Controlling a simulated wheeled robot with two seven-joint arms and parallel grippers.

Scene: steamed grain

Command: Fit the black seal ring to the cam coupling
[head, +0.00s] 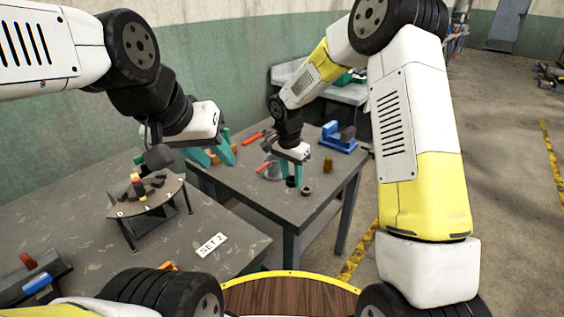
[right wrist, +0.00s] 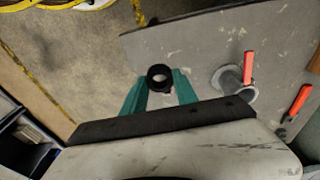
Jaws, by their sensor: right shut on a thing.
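The black seal ring (right wrist: 160,68) shows between the fingertips of my right gripper (right wrist: 159,84) in the right wrist view, which is shut on it. In the head view my right gripper (head: 290,178) points down over the far table, with a small dark thing at its fingertips. The grey cam coupling (head: 272,171) stands on that table, just left of my right gripper. It also shows in the right wrist view (right wrist: 231,84), apart from the ring, with a red lever.
A small dark round part (head: 306,190) and a gold cylinder (head: 327,164) stand right of my right gripper. A blue vice (head: 340,138) and a red-handled tool (head: 252,138) lie behind. A round stand (head: 120,208) with small parts is on the near table (head: 190,260).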

